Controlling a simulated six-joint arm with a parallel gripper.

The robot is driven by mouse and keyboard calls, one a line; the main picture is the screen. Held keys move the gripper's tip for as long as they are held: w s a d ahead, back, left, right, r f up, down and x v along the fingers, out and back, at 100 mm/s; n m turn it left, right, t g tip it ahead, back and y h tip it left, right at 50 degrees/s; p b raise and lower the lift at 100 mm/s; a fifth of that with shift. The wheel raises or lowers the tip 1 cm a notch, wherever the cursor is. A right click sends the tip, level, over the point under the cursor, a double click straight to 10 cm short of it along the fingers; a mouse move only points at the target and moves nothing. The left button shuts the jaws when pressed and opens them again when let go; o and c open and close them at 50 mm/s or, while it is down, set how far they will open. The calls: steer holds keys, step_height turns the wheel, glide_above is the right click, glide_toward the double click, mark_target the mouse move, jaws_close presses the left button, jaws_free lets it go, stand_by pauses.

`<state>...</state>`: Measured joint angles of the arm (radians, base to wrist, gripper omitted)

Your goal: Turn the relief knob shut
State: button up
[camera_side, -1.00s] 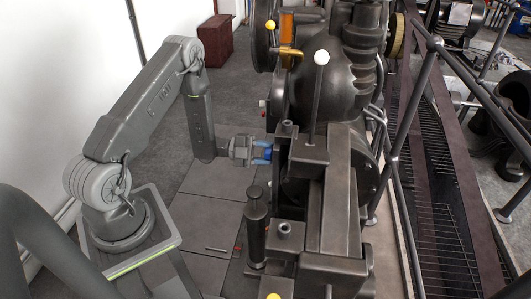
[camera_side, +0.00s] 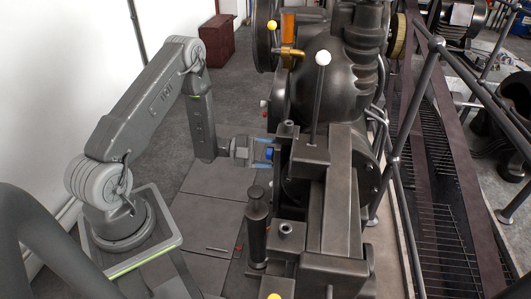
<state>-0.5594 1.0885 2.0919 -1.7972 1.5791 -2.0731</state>
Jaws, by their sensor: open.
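My gripper (camera_side: 264,153) is at the end of my arm, level and pointing right at the left side of the dark machine (camera_side: 318,95). Its bluish fingers are open. A small bright blue part (camera_side: 269,153) shows at the fingertips, close against the machine. It may be the relief knob, but it is too small to be sure. I cannot tell whether the fingers touch it. The machine's edge hides what lies just beyond the fingertips.
A white ball-topped lever (camera_side: 322,59) stands right of my gripper. A dark upright post (camera_side: 257,225) stands below. The floor tiles (camera_side: 205,208) on the left are mostly clear.

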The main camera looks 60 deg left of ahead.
steer(key=v, duration=1.3)
steer(key=shift+s+a, duration=0.25)
steer(key=shift+s, duration=0.05)
steer(key=s+d+r+m+g+y, duration=0.1)
steer(key=d+r+m+g+y, duration=0.1)
steer(key=d+r+m+g, duration=0.8)
steer(key=d+r+m+g+y, duration=0.1)
steer(key=d+r+m+g, duration=0.4)
steer(key=m, duration=1.1)
steer(key=s+d+r+m+t+y, duration=0.3)
steer(key=s+r+m+t+y, duration=0.1)
steer(key=m, duration=0.8)
steer(key=s+d+r+m+t+y, duration=0.3)
steer(key=s+r+m, duration=0.4)
steer(key=m, duration=0.6)
steer(key=d+r+y, duration=0.1)
steer(key=y, duration=0.1)
steer(key=shift+d+t+y, duration=0.25)
steer(key=shift+t+y, duration=0.15)
